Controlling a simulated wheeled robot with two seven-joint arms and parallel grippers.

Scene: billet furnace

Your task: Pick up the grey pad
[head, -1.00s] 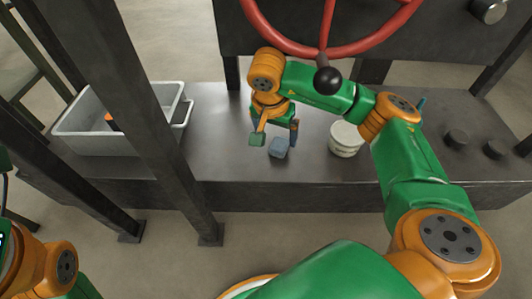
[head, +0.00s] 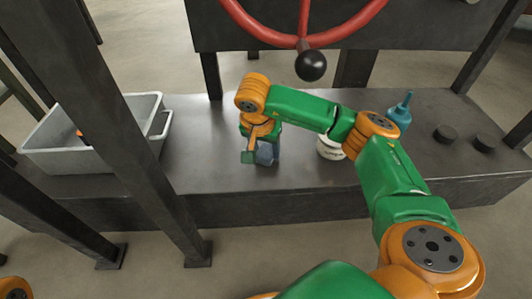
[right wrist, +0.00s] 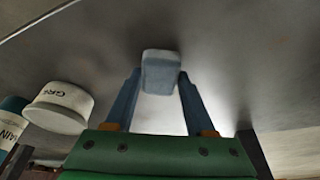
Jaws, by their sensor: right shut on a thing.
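The grey pad (head: 267,152) is a small blue-grey block at the metal bench, left of the white tub in the head view. In the right wrist view the pad (right wrist: 160,72) sits between the two blue-grey fingertips. My right gripper (head: 261,154) is shut on it, and it also shows in the right wrist view (right wrist: 160,84). The pad's lower side is hidden, so I cannot tell whether it touches the bench. My left gripper is out of view.
A white tub (head: 331,149) and a blue bottle (head: 399,110) stand right on the bench (head: 215,180). A grey bin (head: 55,161) stands left, behind a dark post (head: 130,130). A red wheel with a black knob (head: 310,66) hangs above.

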